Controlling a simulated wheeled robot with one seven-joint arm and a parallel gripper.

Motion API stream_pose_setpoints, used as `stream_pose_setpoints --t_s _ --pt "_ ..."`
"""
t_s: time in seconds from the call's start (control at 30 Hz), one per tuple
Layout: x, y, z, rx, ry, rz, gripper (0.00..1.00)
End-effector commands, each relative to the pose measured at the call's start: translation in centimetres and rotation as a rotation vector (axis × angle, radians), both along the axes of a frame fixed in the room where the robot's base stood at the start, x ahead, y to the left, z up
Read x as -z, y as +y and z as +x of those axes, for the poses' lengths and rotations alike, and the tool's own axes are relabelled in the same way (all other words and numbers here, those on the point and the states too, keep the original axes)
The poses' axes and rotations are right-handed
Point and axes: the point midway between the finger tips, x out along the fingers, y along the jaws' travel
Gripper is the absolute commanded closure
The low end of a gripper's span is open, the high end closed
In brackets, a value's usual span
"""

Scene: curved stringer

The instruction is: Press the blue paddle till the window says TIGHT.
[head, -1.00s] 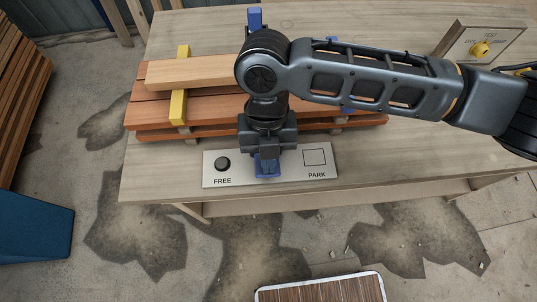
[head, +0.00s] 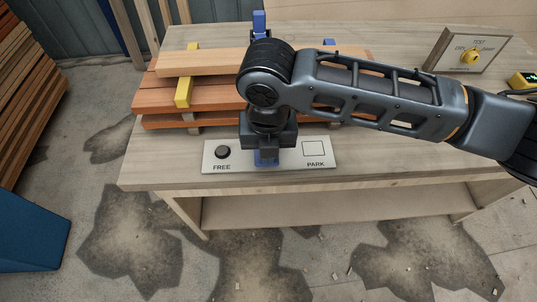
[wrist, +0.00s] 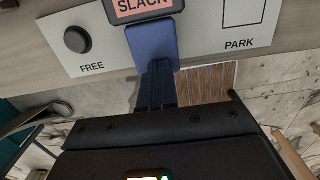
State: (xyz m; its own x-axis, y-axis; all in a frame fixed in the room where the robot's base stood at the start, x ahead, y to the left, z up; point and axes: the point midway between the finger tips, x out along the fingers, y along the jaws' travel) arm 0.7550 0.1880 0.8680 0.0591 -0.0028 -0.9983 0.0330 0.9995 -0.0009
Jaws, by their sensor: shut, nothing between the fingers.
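The blue paddle (wrist: 153,45) sits at the front middle of the white panel, between the FREE and PARK marks. In the head view the paddle (head: 266,158) shows just below my gripper. The window (wrist: 144,8) above the paddle reads SLACK on a reddish ground; its top is cut off in the wrist view and my gripper hides it in the head view. My gripper (wrist: 157,82) is shut and empty. Its fingertips are at the lower edge of the paddle in the wrist view; I cannot tell whether they touch it.
The panel (head: 215,166) has a round black knob (head: 222,152) over FREE and an outlined square over PARK. Stacked boards (head: 215,97) with a yellow strap piece (head: 184,92) lie behind. A box with a yellow knob (head: 470,57) stands at the back right of the table (head: 160,174).

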Motion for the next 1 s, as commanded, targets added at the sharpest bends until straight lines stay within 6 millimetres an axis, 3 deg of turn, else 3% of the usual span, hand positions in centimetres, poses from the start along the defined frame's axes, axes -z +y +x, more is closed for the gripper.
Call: stream_pose_setpoints --t_s 0.33,0.7,1.0 --pt "0.2 0.0 -0.2 0.001 -0.010 0.000 1.00" --pt "-1.3 0.0 -0.3 0.000 -0.009 0.000 1.00" --pt "-1.3 0.0 -0.2 0.000 -0.009 0.000 1.00"
